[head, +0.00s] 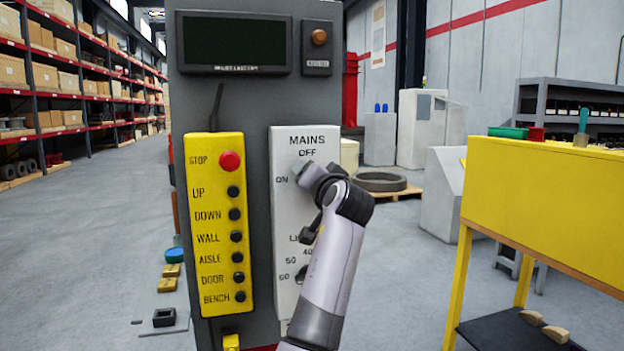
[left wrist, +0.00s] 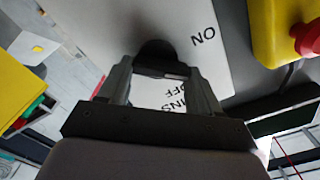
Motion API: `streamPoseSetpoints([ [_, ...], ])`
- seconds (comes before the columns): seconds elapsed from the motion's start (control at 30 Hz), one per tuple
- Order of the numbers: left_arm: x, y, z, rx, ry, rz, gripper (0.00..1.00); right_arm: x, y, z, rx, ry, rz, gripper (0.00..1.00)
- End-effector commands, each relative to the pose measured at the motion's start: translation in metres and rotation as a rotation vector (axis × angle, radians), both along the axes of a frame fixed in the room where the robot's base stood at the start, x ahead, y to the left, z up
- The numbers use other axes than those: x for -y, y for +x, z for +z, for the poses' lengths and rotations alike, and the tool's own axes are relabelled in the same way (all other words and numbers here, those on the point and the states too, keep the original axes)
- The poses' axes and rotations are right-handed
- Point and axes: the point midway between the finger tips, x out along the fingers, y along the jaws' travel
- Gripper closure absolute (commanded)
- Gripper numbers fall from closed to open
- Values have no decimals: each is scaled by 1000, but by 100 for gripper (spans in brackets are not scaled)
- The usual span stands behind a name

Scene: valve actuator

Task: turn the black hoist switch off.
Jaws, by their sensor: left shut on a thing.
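The white MAINS panel (head: 283,225) carries OFF at its top and ON at its left. The black switch knob (left wrist: 155,50) shows at the fingertips in the left wrist view, near the ON and OFF lettering. In the head view the knob is hidden behind my gripper. My left gripper (head: 305,172) is at the upper part of the panel, and in the left wrist view its fingers (left wrist: 158,75) are shut on the knob. Which mark the knob points to cannot be told. My right gripper is in neither view.
A yellow button box (head: 214,300) with a red STOP button (head: 229,161) hangs left of the panel. A lower black dial (head: 301,273) is partly covered by my arm. A yellow bench (head: 545,205) stands at the right. Open floor lies at the left.

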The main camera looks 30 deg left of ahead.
Motion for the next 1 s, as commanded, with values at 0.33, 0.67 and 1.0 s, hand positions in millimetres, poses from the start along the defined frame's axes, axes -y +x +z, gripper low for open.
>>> streamPoseSetpoints([
  [0.33,1,2,0,-250,218,1,67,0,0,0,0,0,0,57],
  [0.67,2,3,-1,-459,397,2,67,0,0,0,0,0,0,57],
  [1.0,2,4,-2,-583,503,1,67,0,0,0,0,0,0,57],
])
